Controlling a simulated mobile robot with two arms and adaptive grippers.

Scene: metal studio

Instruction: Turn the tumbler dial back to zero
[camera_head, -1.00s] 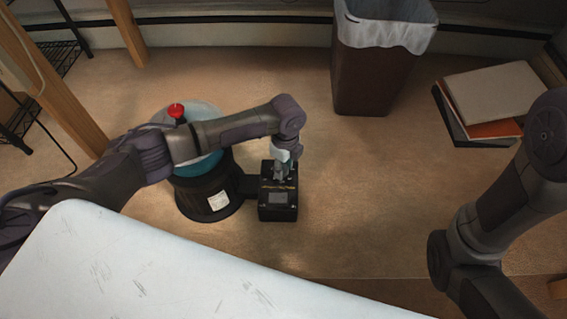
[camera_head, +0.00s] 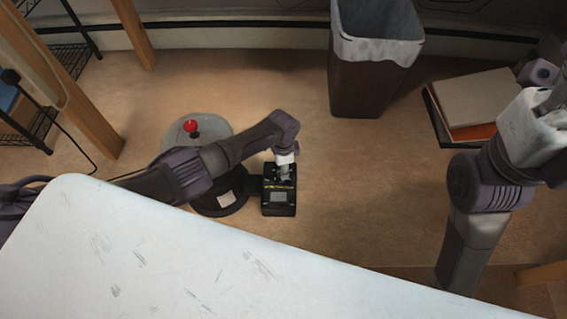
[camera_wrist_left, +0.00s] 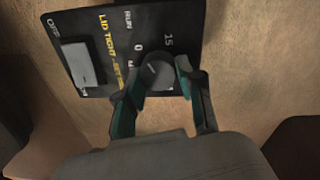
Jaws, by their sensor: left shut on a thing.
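The tumbler (camera_head: 215,128) stands on the floor left of centre, a round drum with a grey top and a red knob (camera_head: 191,126). My left arm hides part of it. Its black control box (camera_head: 279,208) is attached on the right. In the left wrist view, the dark round dial (camera_wrist_left: 157,71) sits on the box's panel near the printed 0 and 15; its exact setting is unclear. My left gripper (camera_head: 284,174) is above the box, its fingers closed on the dial from both sides. My right gripper (camera_head: 553,103) is at the right edge, its fingers unclear.
A white scratched table top (camera_head: 150,255) fills the front. A brown bin (camera_head: 365,85) with a white liner stands behind, and stacked books (camera_head: 473,100) lie at the right. A wooden post (camera_head: 85,110) and wire shelf stand left. Beside the dial is a pale rocker switch (camera_wrist_left: 82,63).

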